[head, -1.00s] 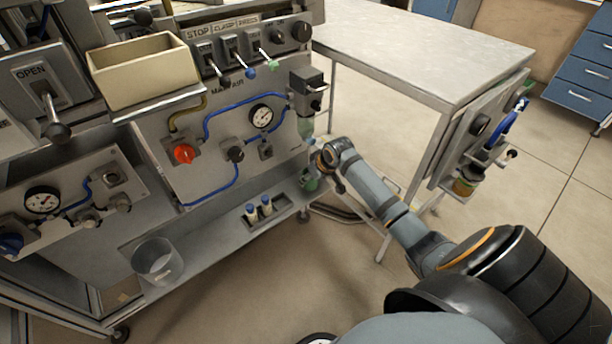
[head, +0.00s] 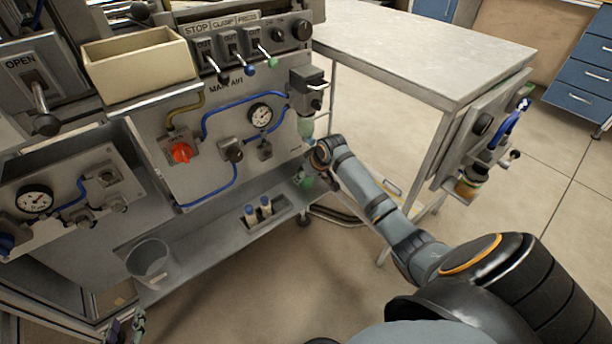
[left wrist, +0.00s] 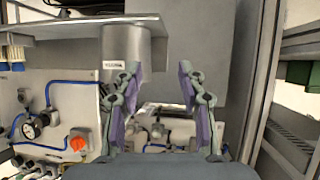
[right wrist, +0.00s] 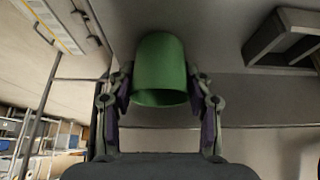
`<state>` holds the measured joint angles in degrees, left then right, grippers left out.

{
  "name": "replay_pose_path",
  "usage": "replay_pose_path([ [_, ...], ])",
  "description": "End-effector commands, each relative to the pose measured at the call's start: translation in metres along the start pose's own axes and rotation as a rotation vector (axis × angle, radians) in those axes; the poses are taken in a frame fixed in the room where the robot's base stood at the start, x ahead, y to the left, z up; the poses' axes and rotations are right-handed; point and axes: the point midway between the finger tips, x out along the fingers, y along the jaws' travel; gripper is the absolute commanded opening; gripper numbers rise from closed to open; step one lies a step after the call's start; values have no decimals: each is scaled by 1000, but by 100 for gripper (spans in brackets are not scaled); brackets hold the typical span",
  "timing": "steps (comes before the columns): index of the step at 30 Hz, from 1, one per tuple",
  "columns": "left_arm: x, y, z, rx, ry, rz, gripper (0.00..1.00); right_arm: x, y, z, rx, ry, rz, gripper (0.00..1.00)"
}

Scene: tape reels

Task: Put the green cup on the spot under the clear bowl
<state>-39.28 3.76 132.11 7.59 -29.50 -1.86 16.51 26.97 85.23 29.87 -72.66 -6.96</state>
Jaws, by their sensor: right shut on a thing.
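The green cup (head: 307,182) is at the right end of the machine's lower shelf, below the clear bowl (head: 304,126). The bowl hangs under a dark regulator. My right gripper is shut on the cup, which sits between its two fingers in the right wrist view (right wrist: 160,70). Its wrist mostly hides it in the head view, and I cannot tell whether the cup touches the shelf. The spot under the bowl is hidden. My left gripper (head: 137,325) is at the bottom left edge of the head view. It is open and empty in the left wrist view (left wrist: 158,68).
A grey bucket (head: 150,262) stands on the lower shelf's left part. A rack with blue-capped vials (head: 258,212) is left of the cup. A cream bin (head: 140,64) sits above the panel. A table (head: 430,45) stands at the right, with another fitting on its side.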

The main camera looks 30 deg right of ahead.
Motion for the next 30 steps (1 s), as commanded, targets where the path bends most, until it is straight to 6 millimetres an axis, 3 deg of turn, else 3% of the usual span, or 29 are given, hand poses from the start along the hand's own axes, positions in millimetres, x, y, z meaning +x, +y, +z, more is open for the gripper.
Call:
replay_pose_path([
  [4,0,0,5,-1,-18,1,40,2,0,1,0,-1,0,24],
  [5,0,0,6,-1,-21,1,40,2,0,1,0,-1,0,55],
  [9,0,0,6,-1,-22,1,40,2,0,1,0,-1,0,74],
  [22,0,0,1,-1,-3,0,40,-2,0,-1,0,1,0,74],
  [30,-17,5,71,-25,-275,15,40,-11,0,-1,0,-1,0,74],
])
